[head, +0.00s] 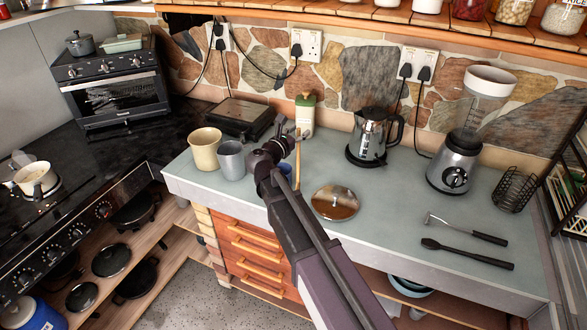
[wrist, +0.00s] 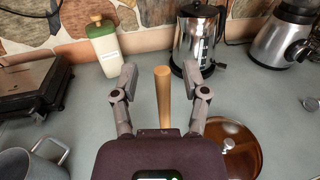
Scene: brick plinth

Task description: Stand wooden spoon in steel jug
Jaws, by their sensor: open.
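In the head view the spoon (head: 298,163) shows as a thin strip just right of my gripper (head: 286,134). My gripper is open, with gaps on both sides of the stick. The steel jug (head: 232,161), a grey cup with a handle, stands left of my gripper; it also shows at the lower left of the wrist view (wrist: 28,163).
A cream pot (head: 205,150) stands left of the jug. A bottle (head: 305,114), kettle (head: 368,137) and black grill (head: 240,117) stand behind. A round lid (head: 335,203) lies right. The front-right counter has bare patches.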

